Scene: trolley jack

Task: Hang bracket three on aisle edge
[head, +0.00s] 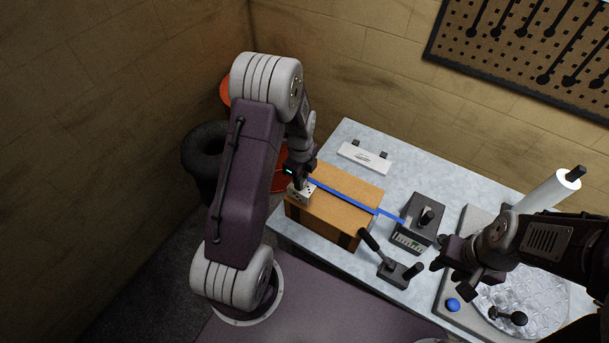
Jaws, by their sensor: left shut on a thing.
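A pale bracket with dark dots (300,194) sits against the left end of the top of an orange-brown box (335,208). My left gripper (299,181) is shut on this bracket from above and hides part of it. I cannot tell if the bracket rests fully on the box edge. A blue strap (345,194) runs across the box top from near the bracket to a dark strapping tool (424,215). My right gripper (453,279) hangs over the right part of the bench, away from the box; its fingertips look apart and empty.
The grey bench (352,130) also carries a white plate with dark tabs (364,158), a lever tool (389,263), a white roll (548,190) and a turntable wrapped in clear film (520,300). A dark bin (203,160) stands left of the bench. A pegboard hangs behind.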

